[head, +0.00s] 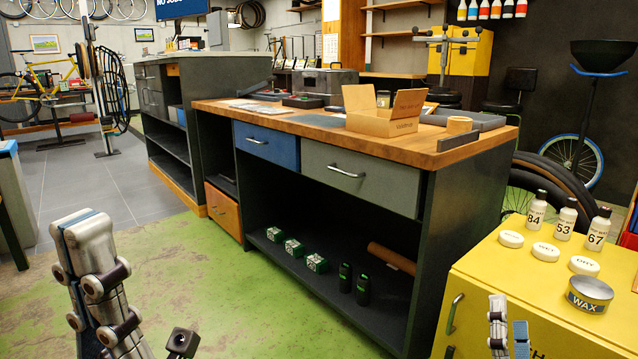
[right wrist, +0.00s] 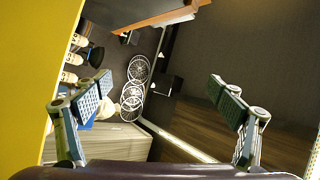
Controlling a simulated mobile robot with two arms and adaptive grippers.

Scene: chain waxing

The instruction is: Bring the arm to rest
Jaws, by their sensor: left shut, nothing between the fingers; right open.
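My left gripper (head: 82,225) shows at the lower left of the head view, raised over the green floor. Its fingers are shut with nothing between them. My right gripper (head: 509,318) shows at the bottom right, in front of the yellow cabinet, with only its finger ends in view. In the right wrist view its two fingers (right wrist: 160,98) stand wide apart with nothing between them. No object is held by either gripper.
A yellow cabinet (head: 474,303) at the right bears numbered bottles (head: 566,217), round lids and a wax tin (head: 590,295). A workbench (head: 437,154) with a cardboard box (head: 385,121) stands ahead. Green floor (head: 205,270) is clear between my left gripper and the bench.

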